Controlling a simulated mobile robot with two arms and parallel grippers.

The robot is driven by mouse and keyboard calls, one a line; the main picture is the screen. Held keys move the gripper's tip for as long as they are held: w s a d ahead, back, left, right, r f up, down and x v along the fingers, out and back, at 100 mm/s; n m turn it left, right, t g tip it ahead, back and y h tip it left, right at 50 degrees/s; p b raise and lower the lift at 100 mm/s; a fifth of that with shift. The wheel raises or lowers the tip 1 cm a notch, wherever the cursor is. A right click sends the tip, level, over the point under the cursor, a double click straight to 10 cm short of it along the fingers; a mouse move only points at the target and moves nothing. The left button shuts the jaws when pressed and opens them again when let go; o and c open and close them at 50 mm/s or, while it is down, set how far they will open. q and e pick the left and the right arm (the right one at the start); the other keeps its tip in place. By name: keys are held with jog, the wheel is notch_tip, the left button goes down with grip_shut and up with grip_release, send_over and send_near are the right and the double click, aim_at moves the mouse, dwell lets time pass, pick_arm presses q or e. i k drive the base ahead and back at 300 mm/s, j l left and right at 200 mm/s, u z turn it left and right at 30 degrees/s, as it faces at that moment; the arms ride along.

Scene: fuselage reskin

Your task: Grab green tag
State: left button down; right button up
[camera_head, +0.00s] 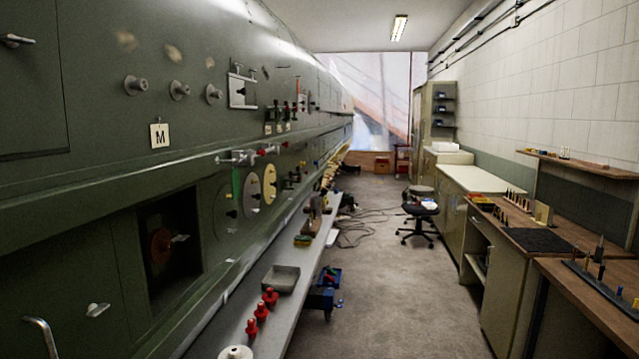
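A narrow upright green strip, which looks like the green tag (236,188), hangs against the dark green fuselage wall (80,200). It is left of centre, just below a grey metal fitting (238,157) and beside round pale discs (252,192). It is small here, and I cannot tell how it is fastened. Neither of my grippers shows in this view.
A long grey ledge (285,250) runs along the fuselage and holds a grey tray (281,279) and several red pegs (262,311). A blue bin (321,298) stands beside it. The floor (385,270) is open, with a stool (419,210) and workbenches (590,290) on the right.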

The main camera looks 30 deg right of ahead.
aim_at(234, 176)
jog(key=z, duration=0.65)
jog(key=i+l+z, duration=0.15)
jog(key=l, duration=0.3)
jog(key=i+l+z, duration=0.3)
jog(key=i, duration=0.25)
jog(key=i+l+z, duration=0.25)
jog(key=i, duration=0.3)
jog(key=i+l+z, duration=0.15)
jog(key=i+z, duration=0.15)
jog(key=i, duration=0.25)
jog(key=i+l+u, duration=0.1)
jog(key=i+u, duration=0.25)
jog(key=i+l+u, duration=0.25)
jog(key=i+u, duration=0.15)
jog(key=i+l+u, duration=0.1)
jog(key=u, duration=0.35)
jog(key=i+l+u, duration=0.2)
jog(key=u, duration=0.25)
jog(key=i+l+u, duration=0.2)
jog(key=u, duration=0.2)
jog(key=i+l+u, duration=0.15)
jog(key=l+u, duration=0.15)
jog(key=u, duration=0.15)
jog(key=i+l+u, duration=0.1)
jog(key=l+u, duration=0.15)
jog(key=u, duration=0.2)
